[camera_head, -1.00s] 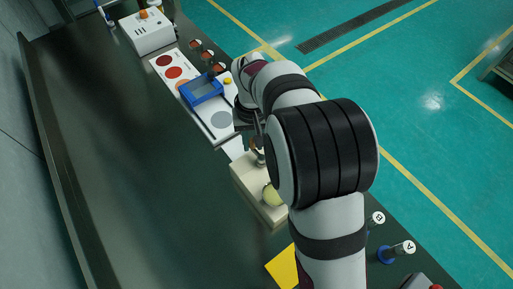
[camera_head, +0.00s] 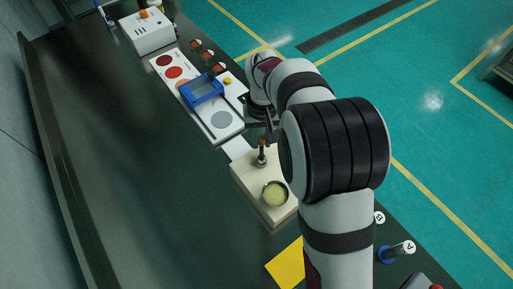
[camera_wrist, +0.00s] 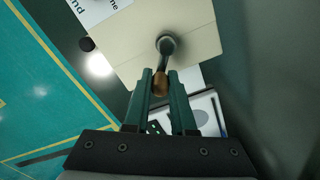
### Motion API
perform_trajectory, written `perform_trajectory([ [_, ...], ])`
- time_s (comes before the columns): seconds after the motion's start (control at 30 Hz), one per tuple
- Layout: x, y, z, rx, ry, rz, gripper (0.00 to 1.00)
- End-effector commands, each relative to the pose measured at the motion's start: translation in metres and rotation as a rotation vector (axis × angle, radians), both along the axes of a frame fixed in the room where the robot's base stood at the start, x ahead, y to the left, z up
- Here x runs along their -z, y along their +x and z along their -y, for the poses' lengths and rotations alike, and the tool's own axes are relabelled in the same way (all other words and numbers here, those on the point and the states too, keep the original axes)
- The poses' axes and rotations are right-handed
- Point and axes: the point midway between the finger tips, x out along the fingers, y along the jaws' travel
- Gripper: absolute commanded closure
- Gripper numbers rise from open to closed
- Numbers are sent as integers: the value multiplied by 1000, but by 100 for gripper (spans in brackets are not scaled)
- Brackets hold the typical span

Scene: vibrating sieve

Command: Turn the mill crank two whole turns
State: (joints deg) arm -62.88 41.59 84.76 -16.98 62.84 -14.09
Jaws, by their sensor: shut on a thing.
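The mill (camera_head: 252,187) is a cream block on the dark bench in the head view, with a round cup of yellow-green material (camera_head: 275,194) on its top. The mill's top also shows in the wrist view (camera_wrist: 125,42). Its crank (camera_wrist: 168,48) is a dark metal arm on a round hub, with a brown wooden handle (camera_wrist: 160,84) at its end. My gripper (camera_wrist: 160,82) is shut on the handle, one finger on each side. In the head view the handle (camera_head: 262,145) stands at the mill's far end, and my arm partly hides the gripper.
Beyond the mill lies a white board (camera_head: 222,133) with coloured circles and a blue frame (camera_head: 206,92). A white box (camera_head: 149,33) stands at the far end. The bench left of the mill is clear.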

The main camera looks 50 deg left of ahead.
Motion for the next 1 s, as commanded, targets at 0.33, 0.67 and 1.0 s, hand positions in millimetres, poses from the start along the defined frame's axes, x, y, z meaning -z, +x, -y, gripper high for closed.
perform_trajectory([
  [0.33,-1,12,10,-1,2,2,100],
  [0.67,-1,12,13,0,0,1,100],
  [1.0,0,13,32,1,-3,-4,100],
])
